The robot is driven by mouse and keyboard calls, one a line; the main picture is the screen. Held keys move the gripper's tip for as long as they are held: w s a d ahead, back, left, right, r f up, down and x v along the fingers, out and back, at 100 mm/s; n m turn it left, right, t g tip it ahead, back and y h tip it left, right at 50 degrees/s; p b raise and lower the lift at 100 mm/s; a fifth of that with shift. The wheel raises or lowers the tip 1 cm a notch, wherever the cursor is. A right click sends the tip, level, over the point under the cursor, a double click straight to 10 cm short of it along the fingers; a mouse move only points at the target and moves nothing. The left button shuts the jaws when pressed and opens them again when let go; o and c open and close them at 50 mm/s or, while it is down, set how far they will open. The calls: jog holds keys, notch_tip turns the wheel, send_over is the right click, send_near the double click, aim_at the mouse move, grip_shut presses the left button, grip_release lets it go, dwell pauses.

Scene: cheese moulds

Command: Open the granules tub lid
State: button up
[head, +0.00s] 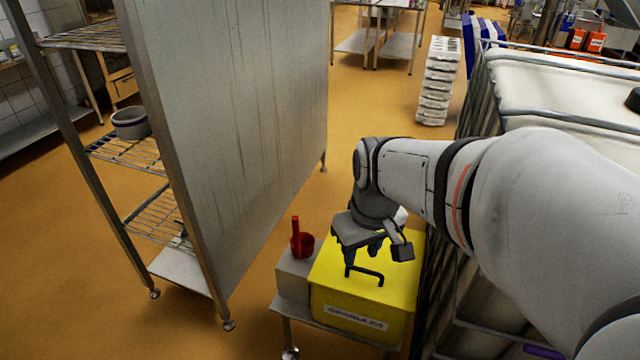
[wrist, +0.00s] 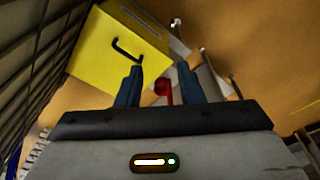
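The granules tub (head: 358,318) is a yellow box with a label on its front face, standing on a small metal stand. Its yellow lid (head: 338,268) lies flat and closed on top, with a black bar handle (head: 366,272). The tub (wrist: 105,60) and handle (wrist: 126,50) also show in the wrist view. My gripper (head: 362,252) is above the lid, near the handle; whether it touches cannot be told from the head view. In the wrist view the two fingers (wrist: 160,86) are apart with nothing gripped, and the handle lies beyond and left of them.
A red scoop (head: 302,242) stands on a grey block (head: 294,277) left of the tub. A steel rack (head: 230,130) with a tall side panel is at the left. A caged white tank (head: 560,85) stands close on the right.

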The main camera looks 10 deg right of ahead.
jog(key=w+d+f+n+g+b, duration=0.2)
jog(key=w+d+f+n, duration=0.2)
jog(key=w+f, duration=0.3)
jog(key=n+g+y+b, duration=0.1)
jog(key=n+b, duration=0.2)
jog(key=n, duration=0.2)
send_over(368, 279)
notch_tip(368, 279, down, 19)
jog(key=shift+a+f, duration=0.1)
jog(key=shift+f, duration=0.1)
jog(key=shift+c, duration=0.4)
grip_shut()
